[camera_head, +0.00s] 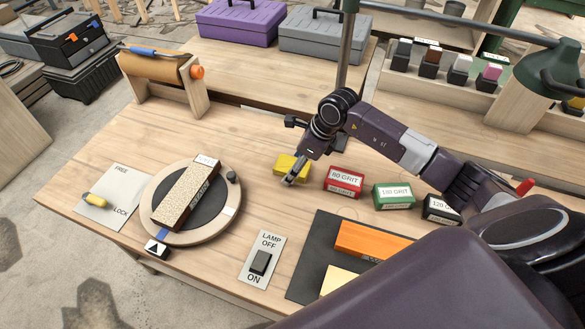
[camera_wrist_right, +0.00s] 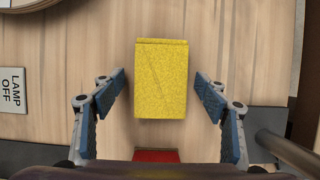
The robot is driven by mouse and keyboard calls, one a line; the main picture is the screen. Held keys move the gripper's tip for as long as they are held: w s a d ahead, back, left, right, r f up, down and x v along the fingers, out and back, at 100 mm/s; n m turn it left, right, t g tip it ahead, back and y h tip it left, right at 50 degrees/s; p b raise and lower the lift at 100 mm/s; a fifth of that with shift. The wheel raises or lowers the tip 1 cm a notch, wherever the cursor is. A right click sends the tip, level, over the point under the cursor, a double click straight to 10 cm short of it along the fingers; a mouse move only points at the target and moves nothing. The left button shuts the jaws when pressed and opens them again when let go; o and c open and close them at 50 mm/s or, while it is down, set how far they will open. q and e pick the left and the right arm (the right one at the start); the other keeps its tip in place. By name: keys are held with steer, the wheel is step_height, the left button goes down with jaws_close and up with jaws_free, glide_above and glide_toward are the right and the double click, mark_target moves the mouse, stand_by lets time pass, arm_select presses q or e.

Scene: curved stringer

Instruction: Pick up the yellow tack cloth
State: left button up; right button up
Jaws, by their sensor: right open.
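The yellow tack cloth (camera_head: 288,166) lies on the wooden workbench, left of the red grit box. It is a folded block with a rough surface in the right wrist view (camera_wrist_right: 161,80). My right gripper (camera_head: 290,179) is just above it and partly covers it in the head view. In the right wrist view the gripper (camera_wrist_right: 161,92) is open, with one blue-padded finger on each side of the cloth and a gap on both sides. I cannot tell how high the fingertips are above the bench. My left gripper is not in view.
The red (camera_head: 344,182), green (camera_head: 393,196) and black (camera_head: 441,210) grit boxes stand in a row to the right. A round turntable (camera_head: 225,222) with a block on it is at the left. A lamp switch plate (camera_head: 250,276) and dark mat (camera_head: 306,282) are in front. A lamp pole (camera_head: 346,50) rises behind.

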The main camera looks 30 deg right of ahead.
steer(key=c, duration=1.2)
steer(key=shift+r+p, duration=0.35)
steer(key=shift+p, duration=0.1)
step_height(320, 180, up, 20)
steer(key=b, duration=0.3)
steer(key=o, duration=0.4)
steer(key=c, duration=0.3)
steer(key=shift+f, duration=0.1)
